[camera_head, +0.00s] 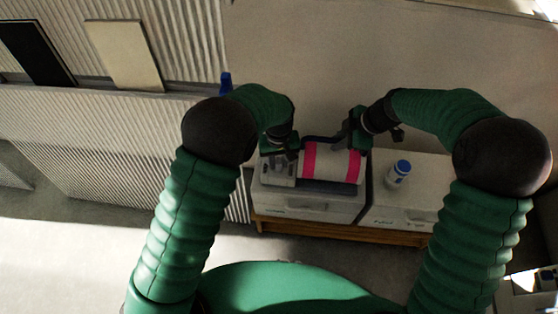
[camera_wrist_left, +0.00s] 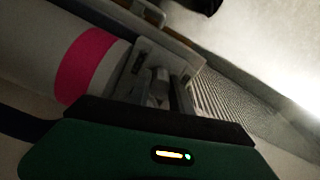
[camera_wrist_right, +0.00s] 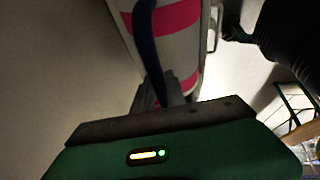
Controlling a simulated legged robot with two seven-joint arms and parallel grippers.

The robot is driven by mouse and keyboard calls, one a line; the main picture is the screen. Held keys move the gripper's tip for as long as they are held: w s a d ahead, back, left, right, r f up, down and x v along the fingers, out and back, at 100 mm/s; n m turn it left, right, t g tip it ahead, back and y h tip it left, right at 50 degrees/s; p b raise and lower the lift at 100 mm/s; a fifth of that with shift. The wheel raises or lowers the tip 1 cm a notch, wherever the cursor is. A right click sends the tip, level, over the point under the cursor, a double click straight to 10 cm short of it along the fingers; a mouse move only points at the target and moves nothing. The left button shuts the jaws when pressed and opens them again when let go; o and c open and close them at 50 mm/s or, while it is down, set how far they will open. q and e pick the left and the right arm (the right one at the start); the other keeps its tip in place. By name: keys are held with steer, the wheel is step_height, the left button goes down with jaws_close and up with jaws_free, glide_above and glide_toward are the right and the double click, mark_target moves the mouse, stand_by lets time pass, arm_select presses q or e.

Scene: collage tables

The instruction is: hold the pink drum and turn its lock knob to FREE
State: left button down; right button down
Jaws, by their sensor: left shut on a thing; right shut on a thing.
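The drum (camera_head: 332,163) is white with pink bands and lies on its side on a grey unit (camera_head: 310,205). Its pink bands also show in the left wrist view (camera_wrist_left: 84,65) and the right wrist view (camera_wrist_right: 178,17). My left gripper (camera_head: 279,154) is at the drum's left end, with its fingers shut on a small grey knob (camera_wrist_left: 159,88). The knob's setting and any lettering cannot be read. My right gripper (camera_head: 345,143) is at the drum's far right side, shut on a dark blue handle (camera_wrist_right: 144,40) that arches over the drum.
A white bottle with a blue cap (camera_head: 398,173) stands on the white cabinet (camera_head: 425,190) right of the drum. A wooden ledge (camera_head: 330,230) runs below both units. A plain wall (camera_head: 400,50) rises behind. A corrugated panel (camera_head: 90,130) is at left.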

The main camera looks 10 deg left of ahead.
mark_target(279, 161)
arm_select(q)
steer(key=n, duration=0.5)
steer(key=shift+a+n, duration=0.1)
steer(key=shift+n, duration=0.2)
stand_by(0.4)
steer(key=c, duration=1.2)
jaws_free()
steer(key=shift+o, duration=0.2)
arm_select(e)
steer(key=c, duration=1.3)
jaws_free()
arm_select(q)
step_height(279, 161, up, 12)
